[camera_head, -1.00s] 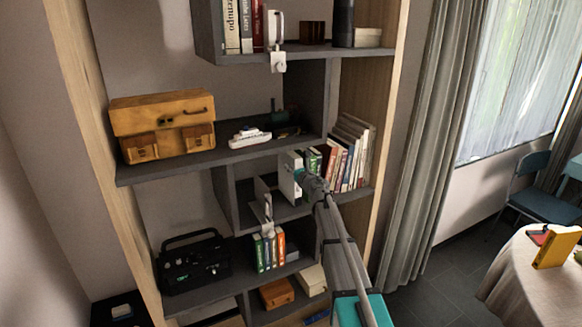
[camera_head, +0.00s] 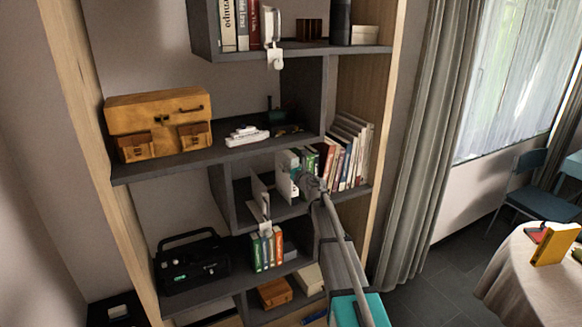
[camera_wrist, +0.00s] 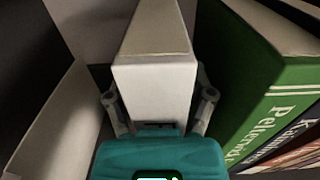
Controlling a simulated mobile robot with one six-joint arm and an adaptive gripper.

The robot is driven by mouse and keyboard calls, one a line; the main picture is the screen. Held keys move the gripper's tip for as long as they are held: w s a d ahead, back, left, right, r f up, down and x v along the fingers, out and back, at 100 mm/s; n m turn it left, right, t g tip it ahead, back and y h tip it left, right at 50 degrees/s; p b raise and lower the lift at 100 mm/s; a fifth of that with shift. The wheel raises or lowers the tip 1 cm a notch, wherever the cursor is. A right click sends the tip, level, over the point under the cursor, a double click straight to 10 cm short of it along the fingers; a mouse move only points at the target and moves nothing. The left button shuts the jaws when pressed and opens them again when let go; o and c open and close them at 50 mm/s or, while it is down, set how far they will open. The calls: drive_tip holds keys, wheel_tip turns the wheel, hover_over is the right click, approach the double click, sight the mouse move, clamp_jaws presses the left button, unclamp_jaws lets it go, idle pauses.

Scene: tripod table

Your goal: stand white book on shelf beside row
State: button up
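The white book (camera_head: 285,174) stands upright on the middle shelf, left of the row of books (camera_head: 345,150), with a narrow gap to the green book at the row's left end. In the wrist view the white book (camera_wrist: 154,85) is straight ahead with its pale end facing me. My gripper (camera_wrist: 158,100) has one finger on each side of it; slim gaps seem to show between fingers and book, so it looks open around the book. The green book (camera_wrist: 255,75) is right of my right finger. In the head view my gripper (camera_head: 302,182) is at the book's near edge, partly hiding its lower part.
A white bookend (camera_head: 261,198) stands left of the white book; its pale plate (camera_wrist: 60,125) fills the wrist view's lower left. The shelf above holds a wooden case (camera_head: 158,124) and a white boat (camera_head: 246,135). Several books (camera_head: 266,250) and a black radio (camera_head: 191,262) are below.

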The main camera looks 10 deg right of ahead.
drive_tip(key=shift+r, duration=0.1)
idle(0.4)
drive_tip(key=v, duration=1.2)
drive_tip(key=shift+s+d, duration=0.1)
idle(0.6)
drive_tip(key=s+d+f+m+h, duration=0.1)
drive_tip(key=s+d+m+h, duration=0.15)
drive_tip(key=m+h, duration=0.4)
drive_tip(key=s+d+f+m+h, duration=0.1)
drive_tip(key=s+d+m+h, duration=0.2)
drive_tip(key=m, duration=0.7)
drive_tip(key=s+d+f+m+g+h, duration=0.25)
drive_tip(key=s+f+m+g, duration=0.5)
drive_tip(key=m, duration=0.45)
drive_tip(key=s+a+f+m+g+y, duration=0.2)
drive_tip(key=s+a+f+m+g, duration=0.1)
drive_tip(key=s, duration=0.4)
drive_tip(key=s+a+f+m+g+y, duration=0.2)
drive_tip(key=s+a+f+m+g, duration=0.1)
drive_tip(key=s, duration=0.4)
drive_tip(key=s+a+f+m+g+y, duration=0.2)
drive_tip(key=s+a+f+m+g, duration=0.1)
drive_tip(key=s, duration=0.4)
drive_tip(key=shift+a+f+m+g, duration=0.15)
drive_tip(key=shift+a+m+g, duration=0.3)
drive_tip(key=shift+a+m, duration=0.7)
